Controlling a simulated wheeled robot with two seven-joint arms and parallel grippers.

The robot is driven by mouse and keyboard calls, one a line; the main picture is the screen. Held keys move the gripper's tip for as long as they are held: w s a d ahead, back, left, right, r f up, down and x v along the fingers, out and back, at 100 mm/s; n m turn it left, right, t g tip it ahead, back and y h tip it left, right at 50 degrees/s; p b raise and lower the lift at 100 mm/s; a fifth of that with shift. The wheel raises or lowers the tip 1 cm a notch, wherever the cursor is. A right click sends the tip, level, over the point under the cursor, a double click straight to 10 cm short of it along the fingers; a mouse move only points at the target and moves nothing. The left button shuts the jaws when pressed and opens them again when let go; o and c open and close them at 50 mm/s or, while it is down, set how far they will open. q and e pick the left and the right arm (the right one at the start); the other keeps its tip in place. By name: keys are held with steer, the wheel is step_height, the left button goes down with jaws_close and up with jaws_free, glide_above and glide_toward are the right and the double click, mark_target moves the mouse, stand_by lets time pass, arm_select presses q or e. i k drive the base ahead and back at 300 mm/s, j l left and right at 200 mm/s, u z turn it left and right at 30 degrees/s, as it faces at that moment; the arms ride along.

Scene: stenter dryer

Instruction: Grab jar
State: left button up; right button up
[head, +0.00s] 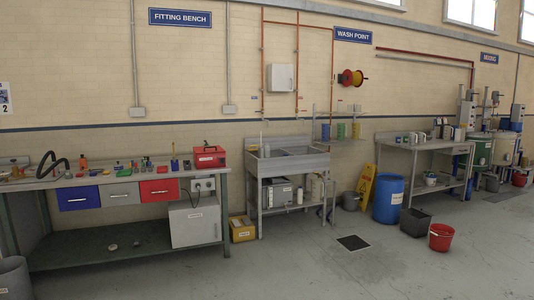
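I cannot single out one clear jar at this distance. Small jar-like containers stand in several places. A blue container (325,132), a green container (341,131) and another green container (356,130) stand on the wall rack right of the sink. Small pale containers (413,138) stand on the mixing bench at the right. An orange item (83,163) and other small colored items stand on the fitting bench at the left, too small to identify. Neither of my grippers is in view.
The fitting bench (120,179) and sink (290,162) line the wall. A blue drum (388,198), yellow floor sign (366,186), dark crate (415,222) and red bucket (441,236) stand on the floor. A floor grate (353,243) lies mid-floor. The foreground floor is mostly clear.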

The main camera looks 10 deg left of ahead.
mark_target(267, 147)
steer(key=i, duration=3)
steer(key=i+l, duration=0.1)
steer(key=i, duration=2.85)
steer(key=j+u, duration=0.05)
steer(key=j, duration=0.05)
